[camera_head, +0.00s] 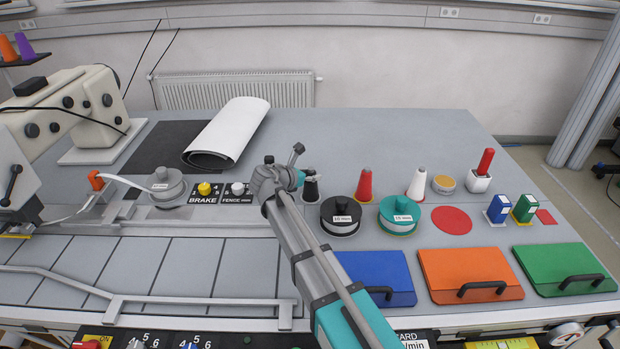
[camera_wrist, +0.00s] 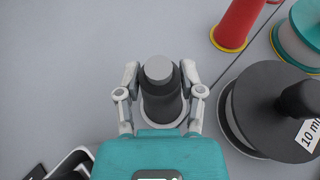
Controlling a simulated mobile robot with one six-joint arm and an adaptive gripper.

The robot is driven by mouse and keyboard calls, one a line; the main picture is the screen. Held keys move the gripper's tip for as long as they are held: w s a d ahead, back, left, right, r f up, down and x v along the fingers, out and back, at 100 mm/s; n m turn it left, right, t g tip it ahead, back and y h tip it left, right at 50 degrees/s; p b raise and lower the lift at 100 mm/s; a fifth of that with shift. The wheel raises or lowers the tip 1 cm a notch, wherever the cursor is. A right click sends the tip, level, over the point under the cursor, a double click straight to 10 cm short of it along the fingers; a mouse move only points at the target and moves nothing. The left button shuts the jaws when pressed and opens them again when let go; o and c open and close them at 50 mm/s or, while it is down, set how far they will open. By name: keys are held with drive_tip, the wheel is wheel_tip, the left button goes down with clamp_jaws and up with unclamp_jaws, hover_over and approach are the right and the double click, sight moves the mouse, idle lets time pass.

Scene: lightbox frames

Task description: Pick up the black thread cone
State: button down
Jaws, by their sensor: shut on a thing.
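The black thread cone (camera_head: 311,189) stands on the grey table, partly hidden behind my gripper in the head view. In the wrist view the black cone (camera_wrist: 160,92) is upright with a grey top and a pale rim at its base. My gripper (camera_wrist: 160,100) has one finger on each side of the cone and is shut on it. In the head view my gripper (camera_head: 300,178) is at the cone's left side. I cannot tell whether the cone's base is touching the table.
A black reel (camera_head: 340,222) marked 10 mm stands close to the right of the cone. A red cone (camera_head: 364,184), a teal reel (camera_head: 400,219) and a white cone (camera_head: 416,182) stand further right. A blue lid (camera_head: 375,270) lies in front. Bare table lies behind the cone.

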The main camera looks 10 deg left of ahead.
drive_tip(key=shift+r, duration=0.2)
wheel_tip(320, 180, up, 2)
drive_tip(key=shift+r+p, duration=0.1)
drive_tip(key=shift+p, duration=1.15)
drive_tip(key=s+r+p, duration=1)
drive_tip(key=s, duration=0.4)
drive_tip(key=shift+r, duration=0.2)
drive_tip(key=shift+d+f, duration=0.1)
